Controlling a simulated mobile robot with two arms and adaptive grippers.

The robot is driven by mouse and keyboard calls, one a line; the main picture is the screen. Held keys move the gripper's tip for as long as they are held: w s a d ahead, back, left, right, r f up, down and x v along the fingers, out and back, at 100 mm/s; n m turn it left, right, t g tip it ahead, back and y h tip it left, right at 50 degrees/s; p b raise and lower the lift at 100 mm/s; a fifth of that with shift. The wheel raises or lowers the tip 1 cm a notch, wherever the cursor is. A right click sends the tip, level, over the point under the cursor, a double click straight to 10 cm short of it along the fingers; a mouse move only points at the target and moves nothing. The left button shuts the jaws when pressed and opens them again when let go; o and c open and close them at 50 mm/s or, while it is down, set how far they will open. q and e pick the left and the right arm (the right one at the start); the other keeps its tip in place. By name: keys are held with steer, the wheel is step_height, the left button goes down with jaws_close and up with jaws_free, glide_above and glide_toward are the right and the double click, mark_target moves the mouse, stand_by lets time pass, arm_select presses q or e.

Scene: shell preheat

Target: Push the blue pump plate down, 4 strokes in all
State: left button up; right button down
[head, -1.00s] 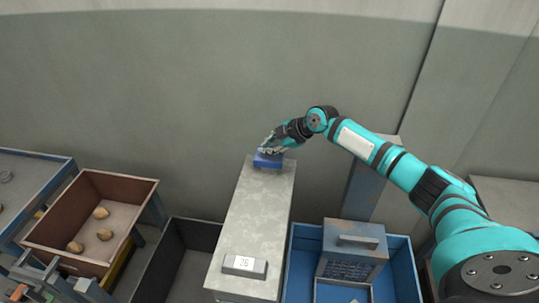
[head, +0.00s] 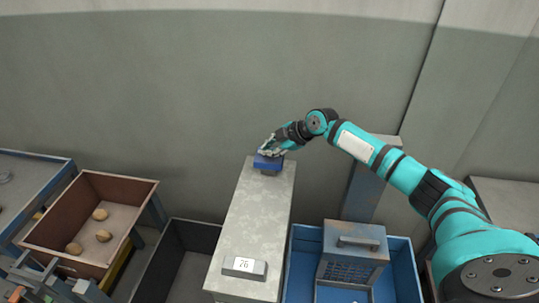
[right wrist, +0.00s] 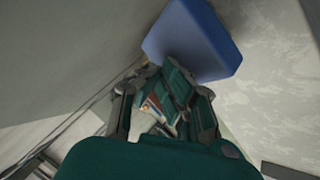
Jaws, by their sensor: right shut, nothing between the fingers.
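The blue pump plate (head: 267,162) sits at the far end of a long grey block (head: 250,215). A darker stem or base shows beneath it, so the plate stands a little above the block. My right gripper (head: 268,151) is shut and empty, with its fingertips at the top of the plate. I cannot tell whether they touch it. In the right wrist view the plate (right wrist: 200,38) shows as a blue slab just beyond the fingers (right wrist: 170,88). My left gripper is not in view.
A small display (head: 244,267) with digits sits at the block's near end. A blue tray (head: 404,270) holding a grey vented box (head: 352,255) is to the right. A brown bin (head: 120,225) with a few round brown pieces is to the left. The wall is behind.

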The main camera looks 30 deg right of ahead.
mark_target(268, 157)
steer(key=shift+s+f+b, duration=0.1)
steer(key=shift+f+b, duration=1.15)
steer(key=shift+f, duration=0.4)
stand_by(0.7)
steer(key=shift+r, duration=0.1)
steer(key=shift+d+r+p, duration=0.1)
steer(key=shift+r+p, duration=1.2)
steer(key=shift+r, duration=0.9)
steer(key=shift+r+p, duration=1.75)
steer(key=shift+r, duration=0.9)
steer(key=shift+f, duration=0.1)
